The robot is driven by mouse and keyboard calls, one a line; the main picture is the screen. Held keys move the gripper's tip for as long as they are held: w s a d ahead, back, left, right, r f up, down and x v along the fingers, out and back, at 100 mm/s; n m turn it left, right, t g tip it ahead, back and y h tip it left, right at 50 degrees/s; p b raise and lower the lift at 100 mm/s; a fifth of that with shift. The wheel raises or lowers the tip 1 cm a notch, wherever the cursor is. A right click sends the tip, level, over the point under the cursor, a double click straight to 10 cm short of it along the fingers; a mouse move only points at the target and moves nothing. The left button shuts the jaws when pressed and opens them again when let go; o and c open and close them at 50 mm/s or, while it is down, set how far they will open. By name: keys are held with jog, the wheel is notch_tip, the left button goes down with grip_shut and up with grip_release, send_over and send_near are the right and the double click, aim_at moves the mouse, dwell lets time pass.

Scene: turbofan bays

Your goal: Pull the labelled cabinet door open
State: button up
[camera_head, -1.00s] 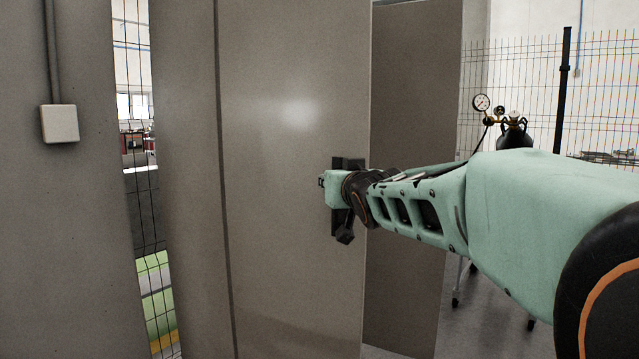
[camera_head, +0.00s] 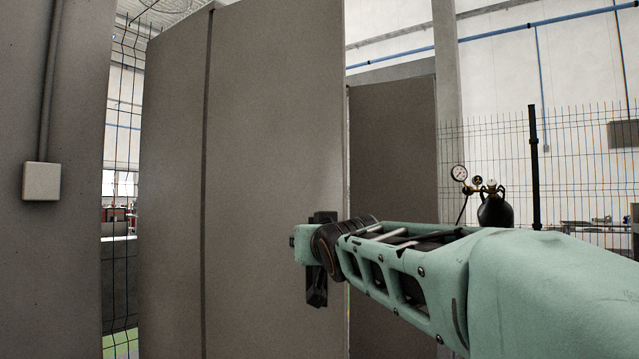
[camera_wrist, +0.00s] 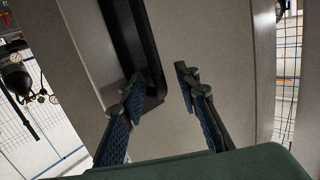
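The cabinet door (camera_head: 270,150) is a tall plain grey panel in the head view; no label shows on it. A black handle (camera_head: 317,292) sits near its right edge, partly hidden by my arm. In the wrist view the handle (camera_wrist: 124,40) is a dark bar running down to a bent lower end. My gripper (camera_wrist: 163,88) is at this lower end with its two blue padded fingers apart. The left finger overlaps the bar in the picture; the right finger stands clear of it. I cannot tell whether either touches. My gripper's fingers are hidden in the head view.
A second grey panel (camera_head: 393,150) stands behind the door's right edge. A dark gas cylinder with gauges (camera_head: 496,208) and a wire fence (camera_head: 580,160) are further right. A grey wall with a switch box (camera_head: 41,181) is at the left.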

jog(key=s+a+r, duration=0.1)
jog(key=s+a, duration=0.4)
jog(key=s, duration=0.2)
jog(key=shift+r, duration=0.2)
dwell(0.4)
jog(key=shift+s+d, duration=0.1)
jog(key=shift+s, duration=0.05)
jog(key=shift+f, duration=0.2)
